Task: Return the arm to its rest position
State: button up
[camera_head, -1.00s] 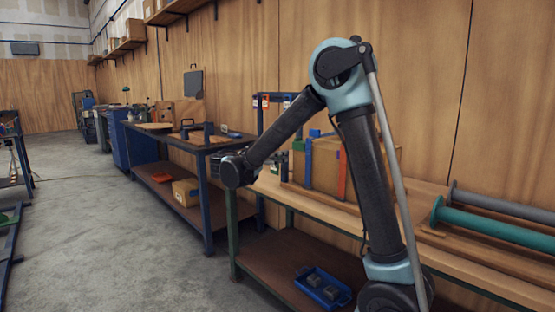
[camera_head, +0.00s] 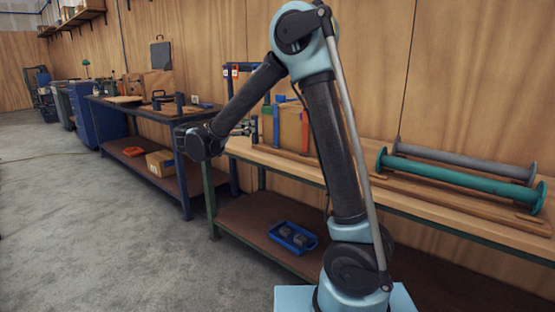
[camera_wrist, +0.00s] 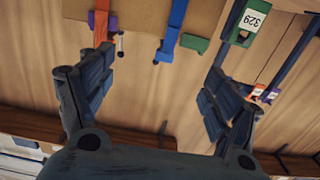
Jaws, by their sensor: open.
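My arm is bent, with its elbow high and the forearm sloping down to the left in the head view. My gripper (camera_head: 244,128) is small there, partly hidden behind my wrist, in front of the cardboard box (camera_head: 291,127). In the wrist view my gripper (camera_wrist: 157,68) has its two fingers spread wide, with nothing between them. A green flanged pipe (camera_head: 450,180) and a grey flanged pipe (camera_head: 465,162) lie on the wooden workbench (camera_head: 345,165), right of my arm and apart from my gripper.
Clamps in orange and blue stand at the box; the blue clamp (camera_wrist: 172,32) shows in the wrist view. A blue tray (camera_head: 292,237) sits on the lower shelf. Another bench (camera_head: 206,117) stands farther left. The floor at left is clear.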

jog(key=s+d+f+n+g, duration=0.2)
jog(key=d+g, duration=0.2)
jog(key=d, duration=1.2)
jog(key=s+d+f+n+g+y, duration=0.1)
jog(key=s+d+f+g+y, duration=0.15)
jog(key=s+d, duration=0.35)
jog(key=s+d+f+n+g+y, duration=0.1)
jog(key=s+d+f+g, duration=0.15)
jog(key=d, duration=0.65)
jog(key=s+d+f+n+g+y, duration=0.1)
jog(key=s+d+f+y, duration=0.2)
jog(key=s, duration=0.4)
jog(key=s+d+f+n+g, duration=0.1)
jog(key=s+d+f, duration=0.25)
jog(key=s, duration=0.25)
jog(key=s+a+f+n+y, duration=0.1)
jog(key=s+f+y, duration=0.1)
jog(key=s+f, duration=0.2)
jog(key=s+a+f+n+y, duration=0.1)
jog(key=s+a+f+y, duration=0.1)
jog(key=s+f, duration=0.3)
jog(key=shift+s+a+f+g+y, duration=0.3)
jog(key=shift+s+y, duration=0.25)
jog(key=shift+s, duration=0.95)
